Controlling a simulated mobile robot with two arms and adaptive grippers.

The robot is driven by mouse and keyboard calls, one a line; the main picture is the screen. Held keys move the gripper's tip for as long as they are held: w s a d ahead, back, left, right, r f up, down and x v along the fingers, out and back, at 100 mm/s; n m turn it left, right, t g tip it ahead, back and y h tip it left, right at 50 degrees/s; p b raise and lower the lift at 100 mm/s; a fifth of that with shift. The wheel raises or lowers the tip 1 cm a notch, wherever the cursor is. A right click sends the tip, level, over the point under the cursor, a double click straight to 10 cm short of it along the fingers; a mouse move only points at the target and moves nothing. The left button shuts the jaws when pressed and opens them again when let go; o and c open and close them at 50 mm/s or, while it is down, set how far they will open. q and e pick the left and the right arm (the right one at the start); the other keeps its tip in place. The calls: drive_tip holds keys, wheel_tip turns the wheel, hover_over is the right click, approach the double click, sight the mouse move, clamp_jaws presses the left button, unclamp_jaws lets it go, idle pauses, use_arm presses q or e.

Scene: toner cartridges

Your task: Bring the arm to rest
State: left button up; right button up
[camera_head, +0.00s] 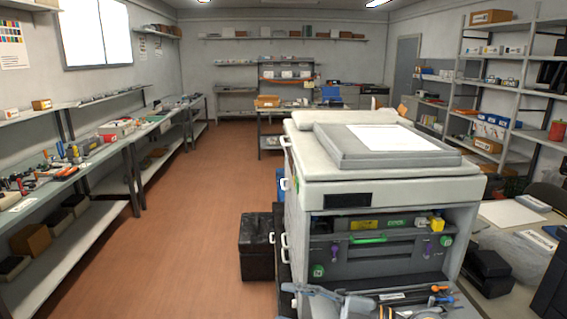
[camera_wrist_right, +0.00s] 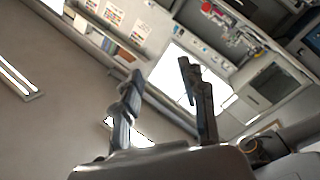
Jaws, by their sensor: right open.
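My right gripper (camera_wrist_right: 160,70) shows in the right wrist view with its two dark fingers spread apart. Nothing is between them, and the wrist camera looks across the room at a steep tilt. My left gripper is not identifiable in either view. In the head view, a large pale copier (camera_head: 390,175) stands at the centre right with its front bay (camera_head: 385,245) exposed. Green and purple parts and a small yellow block (camera_head: 437,224) show in the bay. A grey-blue shape (camera_head: 318,291) is at the bottom edge; I cannot tell what it is.
Several tools (camera_head: 410,297) lie below the copier's front. A long workbench (camera_head: 100,153) with tools lines the left wall. Shelving (camera_head: 490,110) and a cluttered table (camera_head: 508,212) are at right. Brown floor (camera_head: 195,220) is free between bench and copier.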

drive_tip(key=w+d+r+m+t, duration=0.1)
drive_tip(key=d+r+m+t, duration=0.2)
drive_tip(key=r+m+t, duration=0.45)
drive_tip(key=w+d+f+m+t+h, duration=0.2)
drive_tip(key=d+f+m+t+h, duration=0.3)
drive_tip(key=d+m+t+h, duration=0.35)
drive_tip(key=s+d+f+m+g+h, duration=0.25)
drive_tip(key=d+f+m+h, duration=0.2)
drive_tip(key=f, duration=0.25)
drive_tip(key=s+d+f+m+g+h, duration=0.25)
drive_tip(key=f+g+h, duration=0.2)
drive_tip(key=f, duration=0.25)
drive_tip(key=s+f+g, duration=0.5)
drive_tip(key=s+f, duration=0.2)
drive_tip(key=s, duration=0.3)
drive_tip(key=s+f+g, duration=0.5)
drive_tip(key=s+f, duration=0.2)
drive_tip(key=s, duration=0.4)
wheel_tip(320, 180, down, 29)
drive_tip(key=s+n+g, duration=0.1)
drive_tip(key=s+g, duration=0.1)
drive_tip(key=s, duration=0.1)
drive_tip(key=s+d+f+g+b, duration=0.1)
drive_tip(key=s+d+f, duration=0.2)
drive_tip(key=s+f, duration=1.2)
drive_tip(key=shift+s, duration=0.3)
